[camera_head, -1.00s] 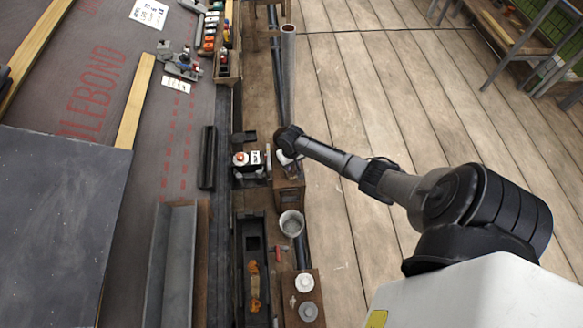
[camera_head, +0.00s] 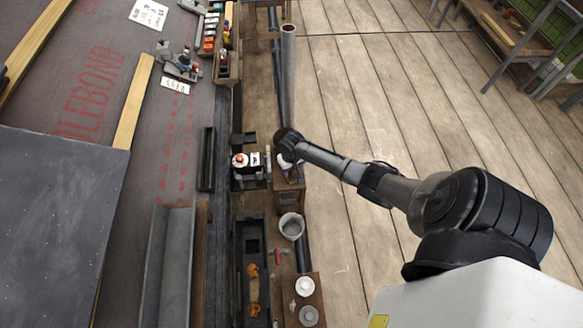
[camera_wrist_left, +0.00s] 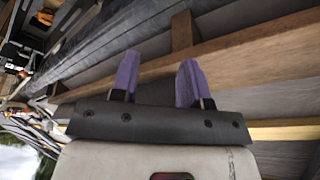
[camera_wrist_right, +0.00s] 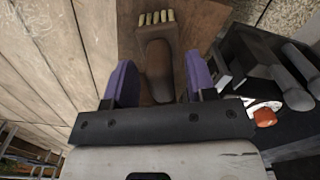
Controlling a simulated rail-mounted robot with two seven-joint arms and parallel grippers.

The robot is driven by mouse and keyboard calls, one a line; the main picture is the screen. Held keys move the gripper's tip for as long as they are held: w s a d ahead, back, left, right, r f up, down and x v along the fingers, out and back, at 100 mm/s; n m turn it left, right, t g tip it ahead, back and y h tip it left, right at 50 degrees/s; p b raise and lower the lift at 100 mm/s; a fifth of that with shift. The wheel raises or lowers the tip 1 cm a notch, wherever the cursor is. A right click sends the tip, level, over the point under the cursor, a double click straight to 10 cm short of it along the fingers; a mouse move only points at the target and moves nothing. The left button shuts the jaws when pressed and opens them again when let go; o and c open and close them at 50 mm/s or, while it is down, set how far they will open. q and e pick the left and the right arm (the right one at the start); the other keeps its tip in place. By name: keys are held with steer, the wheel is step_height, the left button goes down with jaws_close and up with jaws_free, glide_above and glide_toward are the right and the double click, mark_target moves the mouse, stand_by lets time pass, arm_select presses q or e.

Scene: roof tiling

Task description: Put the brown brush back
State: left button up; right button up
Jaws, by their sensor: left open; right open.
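A brown brush (camera_wrist_right: 157,68) with a rounded handle and several pale bristle tufts shows in the right wrist view. It is over a brown wooden block or stand (camera_wrist_right: 205,18). My right gripper (camera_wrist_right: 158,62) is open, with one purple finger on each side of the brush handle and visible gaps between. In the head view the right arm's end (camera_head: 287,142) is over the small wooden stand (camera_head: 289,185) and hides most of the brush. My left gripper (camera_wrist_left: 155,80) is open and empty in the left wrist view, facing wooden battens; it is outside the head view.
A dark tray (camera_head: 240,290) and a red-topped white container (camera_head: 240,160) are to the left.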

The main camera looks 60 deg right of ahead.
step_height(320, 180, up, 11)
steer(key=p, duration=0.6)
steer(key=s+a+r+n+t, duration=0.1)
steer(key=s+a+n, duration=0.3)
steer(key=a, duration=0.5)
steer(key=s+a+r+n, duration=0.1)
steer(key=s+a+n, duration=0.1)
steer(key=s+a, duration=0.5)
steer(key=s+a+r+n+t, duration=0.2)
steer(key=s+a+r, duration=0.7)
steer(key=r, duration=0.3)
steer(key=shift+a+n+t+p, duration=0.3)
steer(key=shift+a+p, duration=0.15)
steer(key=shift+a, duration=0.4)
steer(key=shift+w, duration=0.1)
